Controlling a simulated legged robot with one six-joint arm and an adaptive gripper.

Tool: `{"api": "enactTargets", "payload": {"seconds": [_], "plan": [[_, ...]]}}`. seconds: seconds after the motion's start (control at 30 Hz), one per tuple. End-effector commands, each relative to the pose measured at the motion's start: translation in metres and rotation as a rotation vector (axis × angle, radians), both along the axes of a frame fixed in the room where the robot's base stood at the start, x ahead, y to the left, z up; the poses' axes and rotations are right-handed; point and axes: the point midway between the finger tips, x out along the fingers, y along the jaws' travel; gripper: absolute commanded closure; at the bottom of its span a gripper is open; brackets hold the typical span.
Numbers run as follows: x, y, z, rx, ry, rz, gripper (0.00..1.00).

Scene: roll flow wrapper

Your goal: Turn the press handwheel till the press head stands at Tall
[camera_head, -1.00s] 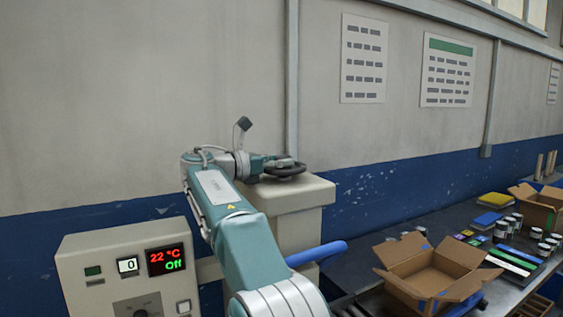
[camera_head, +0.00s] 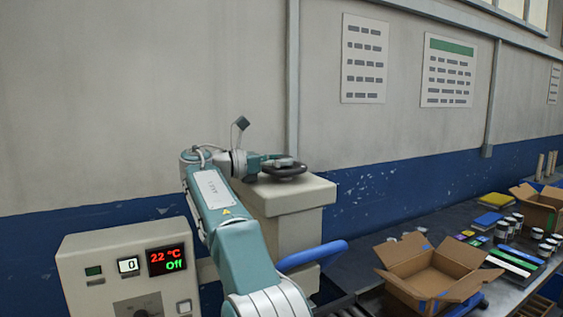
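The press handwheel (camera_head: 286,171) is a dark wheel lying flat on top of the beige press column (camera_head: 290,200). My gripper (camera_head: 274,161) is at the wheel's rim, on its left and far side. My arm rises from the bottom of the view and bends over to the right toward the wheel. The fingertips are small and dark against the wheel, so I cannot tell whether they are closed on the rim. The press head and any Tall mark are not visible; my arm hides part of the column.
A control box (camera_head: 130,285) at lower left reads 22 °C, Off and 0. A blue bar (camera_head: 312,255) sticks out right of the column. An open cardboard box (camera_head: 430,280) stands on the bench at right, with jars and another box behind it.

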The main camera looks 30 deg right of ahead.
Motion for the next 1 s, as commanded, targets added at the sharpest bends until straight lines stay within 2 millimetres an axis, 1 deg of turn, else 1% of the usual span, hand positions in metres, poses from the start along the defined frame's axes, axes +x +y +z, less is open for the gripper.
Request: {"api": "enactTargets", "payload": {"seconds": [0.4, 0.5, 0.57, 0.83, 1.0], "plan": [[-0.001, 0.000, 0.000, 0.003, 0.001, -0.004, 0.05], [-0.001, 0.003, -0.001, 0.003, 0.001, -0.004, 0.05], [0.000, 0.010, -0.001, 0.003, 0.001, -0.004, 0.05], [0.006, 0.057, -0.002, 0.002, 0.001, -0.001, 0.05], [0.007, 0.074, -0.002, 0.002, 0.002, -0.002, 0.05]]}}
